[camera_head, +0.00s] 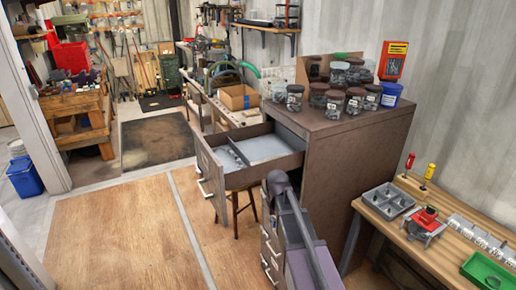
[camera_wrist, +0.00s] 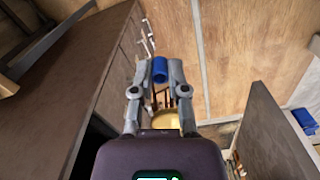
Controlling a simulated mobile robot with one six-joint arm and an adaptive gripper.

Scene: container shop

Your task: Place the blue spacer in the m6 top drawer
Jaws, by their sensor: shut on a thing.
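My gripper (camera_wrist: 160,72) is shut on the blue spacer (camera_wrist: 159,69), a short blue cylinder held between the two fingertips in the wrist view. In the head view, part of my arm rises in front of the brown cabinet, and I cannot make out the fingertips or spacer. The top drawer (camera_head: 264,149) of this cabinet is pulled out to the left, with a grey inside and small dividers near its front. No m6 label is legible. In the wrist view, the spacer shows against the floor and a yellow stool seat (camera_wrist: 165,119) below.
A workbench (camera_head: 428,247) with a grey tray (camera_head: 388,200) and green tray (camera_head: 488,270) is at right. The wooden floor at left is clear.

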